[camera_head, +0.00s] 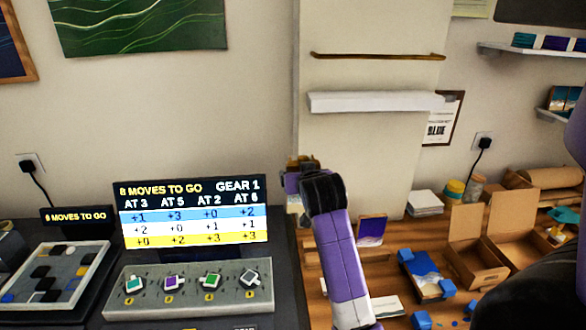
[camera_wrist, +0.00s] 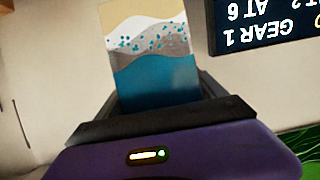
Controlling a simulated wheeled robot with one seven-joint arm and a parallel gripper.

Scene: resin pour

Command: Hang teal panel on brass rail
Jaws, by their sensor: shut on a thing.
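The teal panel (camera_wrist: 152,55) fills the upper middle of the wrist view, with teal, grey, white and sand bands and small teal dots. My gripper (camera_wrist: 160,102) is shut on its teal end. In the head view my gripper (camera_head: 300,172) is in front of the wall, beside the pillar's left edge; the panel cannot be made out clearly there. The brass rail (camera_head: 378,56) runs across the pillar, higher and to the right of my gripper. Nothing hangs on the rail.
A white ledge (camera_head: 375,101) juts out below the rail. A lit score screen (camera_head: 190,214) stands left of my arm, above a console with knobs (camera_head: 190,288). The wooden bench at right holds an open cardboard box (camera_head: 478,262) and blue blocks (camera_head: 447,288).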

